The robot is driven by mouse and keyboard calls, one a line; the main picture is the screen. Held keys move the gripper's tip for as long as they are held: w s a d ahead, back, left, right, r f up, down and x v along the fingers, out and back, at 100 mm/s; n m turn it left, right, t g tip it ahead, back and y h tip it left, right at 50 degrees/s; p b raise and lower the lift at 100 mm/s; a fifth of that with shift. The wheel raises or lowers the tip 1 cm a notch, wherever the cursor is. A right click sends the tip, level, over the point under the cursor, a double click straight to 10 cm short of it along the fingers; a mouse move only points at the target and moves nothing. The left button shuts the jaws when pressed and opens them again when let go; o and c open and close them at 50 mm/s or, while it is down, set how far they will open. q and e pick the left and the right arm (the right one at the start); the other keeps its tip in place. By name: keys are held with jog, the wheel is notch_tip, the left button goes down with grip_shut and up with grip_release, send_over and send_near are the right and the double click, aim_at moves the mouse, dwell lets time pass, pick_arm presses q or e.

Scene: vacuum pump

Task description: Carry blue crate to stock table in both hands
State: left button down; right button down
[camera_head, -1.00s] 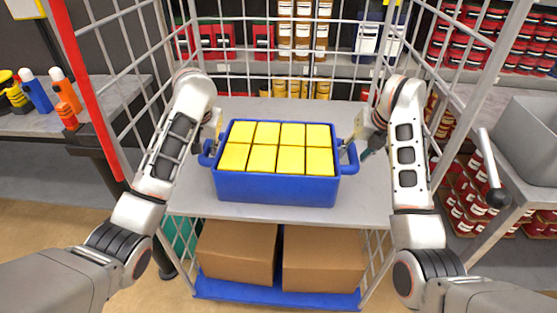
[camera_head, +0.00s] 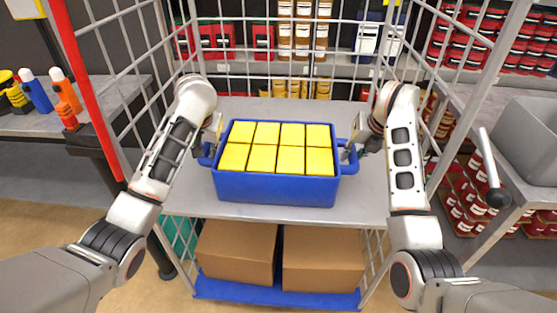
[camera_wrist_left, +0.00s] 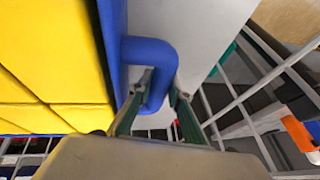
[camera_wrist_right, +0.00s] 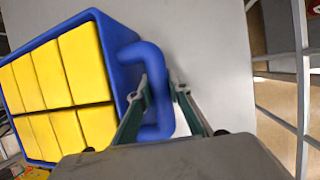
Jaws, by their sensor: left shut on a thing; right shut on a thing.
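The blue crate (camera_head: 275,190) holds several yellow blocks and stands on the grey shelf of a wire cage trolley in the head view. My left gripper (camera_head: 209,150) is shut on the crate's left handle; the left wrist view shows its fingers (camera_wrist_left: 160,98) on either side of the blue handle (camera_wrist_left: 150,55). My right gripper (camera_head: 350,150) is at the right handle; the right wrist view shows its fingers (camera_wrist_right: 160,90) closed around that handle (camera_wrist_right: 150,58). The crate looks level. Its underside is hidden, and I cannot tell whether it touches the shelf.
The cage's wire sides (camera_head: 120,60) stand close outside both arms. Two cardboard boxes (camera_head: 237,250) sit on the lower blue shelf. A bench with bottles (camera_head: 66,95) is at left. A grey bin (camera_head: 530,135) and a lever (camera_head: 493,170) are at right. Grey shelf surface shows behind the crate.

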pick_arm(q)
jog(key=shift+w+r, duration=0.15)
jog(key=shift+r, duration=0.25)
pick_arm(e)
jog(key=shift+w+r, duration=0.2)
jog(key=shift+r, duration=0.15)
